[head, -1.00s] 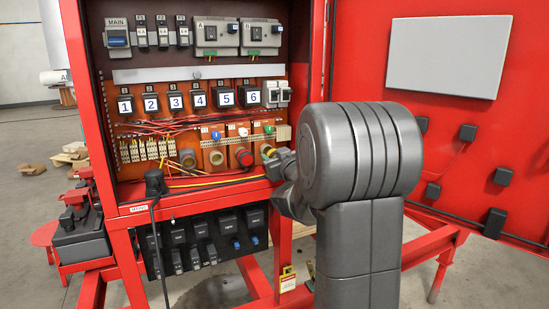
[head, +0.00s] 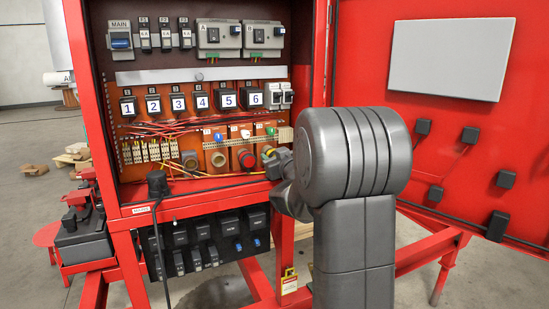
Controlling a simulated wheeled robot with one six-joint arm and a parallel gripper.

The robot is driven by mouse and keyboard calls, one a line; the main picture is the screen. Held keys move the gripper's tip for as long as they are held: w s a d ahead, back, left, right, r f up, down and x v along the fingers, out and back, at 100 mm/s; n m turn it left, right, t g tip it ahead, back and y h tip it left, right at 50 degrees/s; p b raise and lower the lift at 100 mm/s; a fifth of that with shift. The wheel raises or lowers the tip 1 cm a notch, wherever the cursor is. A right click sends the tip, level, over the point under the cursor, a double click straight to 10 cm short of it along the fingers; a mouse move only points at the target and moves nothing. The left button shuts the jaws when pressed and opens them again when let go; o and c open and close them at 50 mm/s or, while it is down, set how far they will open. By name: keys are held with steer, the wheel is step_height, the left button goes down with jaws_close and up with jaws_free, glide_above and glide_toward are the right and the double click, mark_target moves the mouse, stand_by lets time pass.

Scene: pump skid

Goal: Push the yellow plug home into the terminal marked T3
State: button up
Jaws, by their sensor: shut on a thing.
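My gripper (head: 272,156) is at the right side of the open red cabinet, just right of the red round button. It is seen small and partly from behind, with my arm in front. A small yellow piece, which looks like the yellow plug (head: 268,150), shows at its fingertips, and the gripper is shut on it. The terminal strip (head: 240,142) runs behind and above, with blue, white and green parts over it. Terminal markings are too small to read, so I cannot pick out T3. I cannot tell whether the plug touches a terminal.
Numbered breakers (head: 202,100) fill the row above. A red button (head: 247,160) and other round knobs sit left of the gripper. Loose red and yellow wires (head: 180,128) cross the panel. The cabinet's red right post (head: 307,60) and open door (head: 440,130) flank my arm.

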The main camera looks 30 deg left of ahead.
steer(key=shift+w+a, duration=0.45)
steer(key=shift+a, duration=0.1)
steer(key=o, duration=1)
steer(key=shift+o, duration=0.2)
steer(key=shift+d, duration=0.1)
steer(key=v, duration=1.3)
steer(key=shift+s+d+b, duration=0.25)
steer(key=shift+b, duration=0.2)
steer(key=p+x, duration=0.1)
steer(key=x, duration=1.3)
steer(key=shift+s+d, duration=0.3)
